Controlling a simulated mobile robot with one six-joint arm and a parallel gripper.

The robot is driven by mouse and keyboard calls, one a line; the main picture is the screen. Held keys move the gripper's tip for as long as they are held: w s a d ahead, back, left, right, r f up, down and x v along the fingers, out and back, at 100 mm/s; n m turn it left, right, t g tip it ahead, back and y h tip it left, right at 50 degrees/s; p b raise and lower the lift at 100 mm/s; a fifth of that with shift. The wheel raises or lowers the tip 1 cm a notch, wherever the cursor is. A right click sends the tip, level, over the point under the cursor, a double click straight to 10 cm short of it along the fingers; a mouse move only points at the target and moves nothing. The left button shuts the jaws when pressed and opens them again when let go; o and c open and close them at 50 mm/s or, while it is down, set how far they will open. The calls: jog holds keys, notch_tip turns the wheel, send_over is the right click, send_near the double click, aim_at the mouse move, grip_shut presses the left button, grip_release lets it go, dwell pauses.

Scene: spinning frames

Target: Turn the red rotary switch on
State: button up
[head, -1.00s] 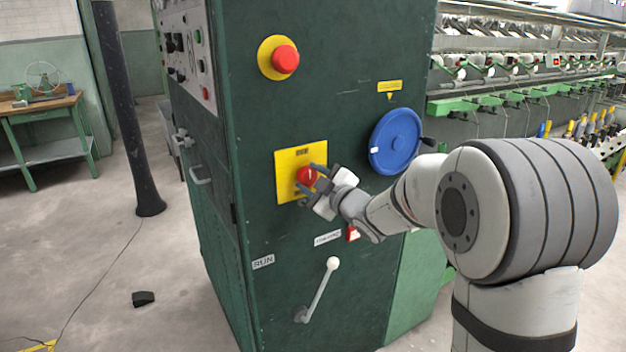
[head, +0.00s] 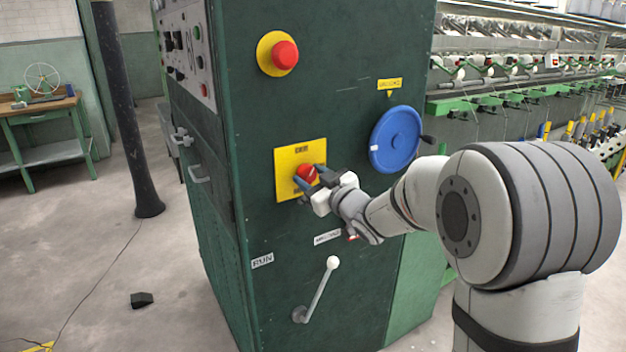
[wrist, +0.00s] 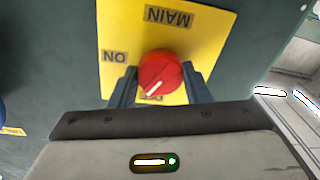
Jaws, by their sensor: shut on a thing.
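The red rotary switch (head: 306,172) sits on a yellow plate (head: 284,180) on the front of the green machine cabinet. In the wrist view the red knob (wrist: 160,70) shows a white pointer mark aimed to the lower left, between the OFF label, partly hidden, and the ON label (wrist: 115,57). A MAIN label (wrist: 167,16) is at the top there, upside down. My gripper (head: 312,177) is shut on the knob, one finger on each side; its fingers also show in the wrist view (wrist: 159,82).
A red push button (head: 285,55) on a yellow disc is above the switch. A blue handwheel (head: 395,140) is to the right, close to my arm. A white-knobbed lever (head: 318,290) is below. Spinning frames (head: 520,90) stand at the right.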

jog(key=m+t, duration=0.1)
jog(key=m, duration=0.6)
jog(key=shift+r, duration=0.15)
jog(key=m, duration=0.6)
jog(key=shift+t+h, duration=0.4)
jog(key=o, duration=1)
jog(key=shift+c, duration=0.2)
jog(key=shift+f, duration=0.2)
jog(key=r+b+v, duration=0.1)
jog(key=v, duration=0.6)
jog(key=shift+s+d+f+b, duration=0.25)
jog(key=shift+s+f+b, duration=0.05)
jog(key=shift+f, duration=0.1)
